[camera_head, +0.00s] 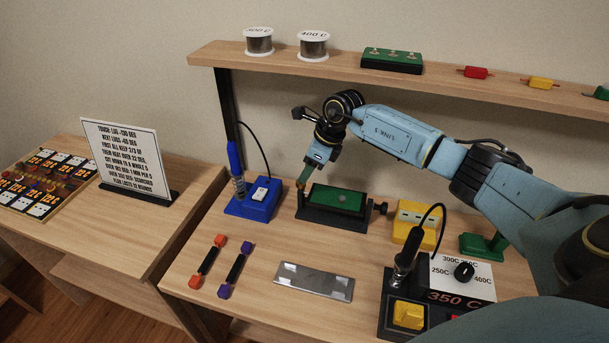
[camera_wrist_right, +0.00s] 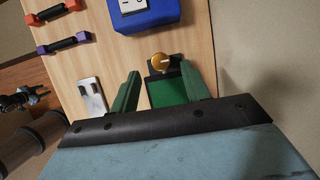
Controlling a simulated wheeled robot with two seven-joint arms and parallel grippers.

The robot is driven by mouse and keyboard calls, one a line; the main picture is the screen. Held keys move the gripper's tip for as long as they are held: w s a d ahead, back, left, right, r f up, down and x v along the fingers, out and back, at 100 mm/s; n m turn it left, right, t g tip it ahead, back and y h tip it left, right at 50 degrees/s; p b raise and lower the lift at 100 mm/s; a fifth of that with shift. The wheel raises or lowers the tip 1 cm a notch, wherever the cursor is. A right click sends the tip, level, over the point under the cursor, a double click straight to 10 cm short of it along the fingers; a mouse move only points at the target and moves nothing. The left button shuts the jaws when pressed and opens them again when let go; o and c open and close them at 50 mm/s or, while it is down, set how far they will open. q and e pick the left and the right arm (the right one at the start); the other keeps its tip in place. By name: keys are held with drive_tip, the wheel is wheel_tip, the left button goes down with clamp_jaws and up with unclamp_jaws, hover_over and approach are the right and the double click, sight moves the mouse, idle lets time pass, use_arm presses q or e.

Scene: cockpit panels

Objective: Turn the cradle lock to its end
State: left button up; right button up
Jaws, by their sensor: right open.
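The cradle is a black holder (camera_head: 325,219) with a green board (camera_head: 340,199) in it, standing on the workbench. In the wrist view an orange-yellow knob (camera_wrist_right: 159,61), apparently the cradle lock, sits at the end of the cradle beyond the green board (camera_wrist_right: 167,91). My right gripper (camera_head: 302,182) points down at the cradle's left end and mostly hides the knob in the head view. In the wrist view its green fingers (camera_wrist_right: 160,68) are open, with the knob appearing between their tips. I cannot tell whether they touch it.
A blue soldering-iron stand (camera_head: 257,204) is close left of the cradle. A black side knob (camera_head: 380,208) and a yellow block (camera_head: 414,222) are to its right. A metal plate (camera_head: 314,282) lies in front. A shelf (camera_head: 430,82) runs above.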

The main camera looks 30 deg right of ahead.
drive_tip(key=shift+x, duration=1.9)
drive_tip(key=shift+s+d, duration=0.15)
drive_tip(key=shift+s, duration=0.05)
drive_tip(key=c, duration=1)
